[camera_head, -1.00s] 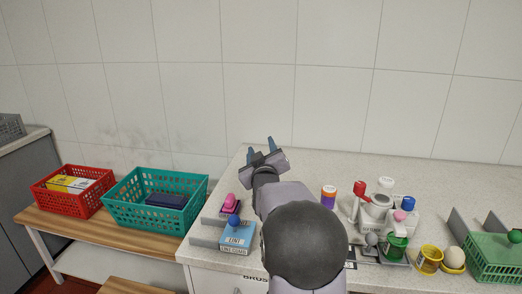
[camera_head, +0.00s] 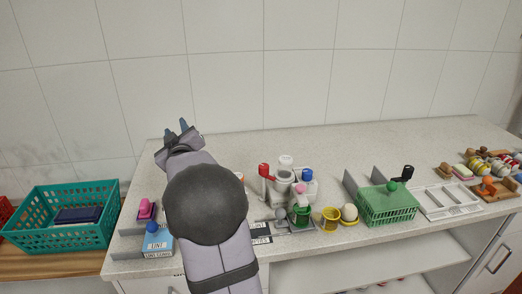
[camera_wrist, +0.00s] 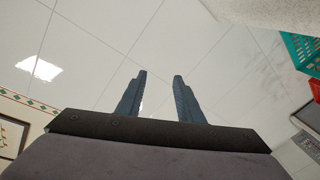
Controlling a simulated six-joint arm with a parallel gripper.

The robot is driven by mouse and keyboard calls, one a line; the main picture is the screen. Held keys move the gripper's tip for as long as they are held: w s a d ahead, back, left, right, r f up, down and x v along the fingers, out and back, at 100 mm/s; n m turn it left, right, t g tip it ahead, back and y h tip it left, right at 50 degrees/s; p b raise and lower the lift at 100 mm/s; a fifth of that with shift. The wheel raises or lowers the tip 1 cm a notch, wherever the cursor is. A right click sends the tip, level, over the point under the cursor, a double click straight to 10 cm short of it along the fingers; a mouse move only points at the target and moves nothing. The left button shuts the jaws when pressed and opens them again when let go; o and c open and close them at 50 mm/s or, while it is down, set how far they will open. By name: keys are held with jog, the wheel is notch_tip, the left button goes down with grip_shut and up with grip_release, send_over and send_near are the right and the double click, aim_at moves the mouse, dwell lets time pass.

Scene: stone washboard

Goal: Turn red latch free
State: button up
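A red latch (camera_head: 265,170) shows as a red piece at the top left of a white device (camera_head: 284,181) on the stone counter. A blue cap and a pink knob are on or beside this device. My gripper (camera_head: 182,126) is raised over the back left of the counter, to the left of the red latch and well apart from it. In the wrist view my gripper (camera_wrist: 160,90) has its two fingers apart with nothing between them, and the latch is out of that view. My arm hides part of the counter left of the device.
A teal basket (camera_head: 62,232) stands at the left on a wooden bench. A blue lint box (camera_head: 158,241) and pink-topped block (camera_head: 146,209) sit at the counter's left front. A green basket (camera_head: 387,207) and white rack (camera_head: 447,200) stand to the right. The back counter strip is clear.

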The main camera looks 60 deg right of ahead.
aim_at(264, 165)
jog(key=s+d+f+m+g+p, duration=0.2)
jog(key=s+m+p, duration=0.1)
jog(key=s, duration=0.2)
jog(key=s+d+f+m+g+h+p, duration=0.1)
jog(key=s+d+f+m+g+p, duration=0.1)
jog(key=s, duration=0.4)
jog(key=s+d+f+m+g+h+p, duration=0.1)
jog(key=s+d+f+m+g+p, duration=0.1)
jog(key=s+f+m+g+p, duration=0.1)
jog(key=shift+s+d+f+m+g+p, duration=0.1)
jog(key=shift+s+f+m+g+p, duration=0.1)
jog(key=shift+s+m+g, duration=0.35)
jog(key=shift+s+d+f+m+g+p, duration=0.15)
jog(key=shift+s+m, duration=0.1)
jog(key=shift+s, duration=0.6)
jog(key=s+f+m+g+h, duration=0.1)
jog(key=s+m+g, duration=0.2)
jog(key=s+m, duration=0.2)
jog(key=shift+s+d+f, duration=0.15)
jog(key=shift+s+d, duration=0.2)
jog(key=shift+s, duration=0.5)
jog(key=shift+d, duration=0.1)
jog(key=shift+p+x, duration=0.9)
jog(key=shift+x, duration=2.7)
jog(key=c, duration=0.8)
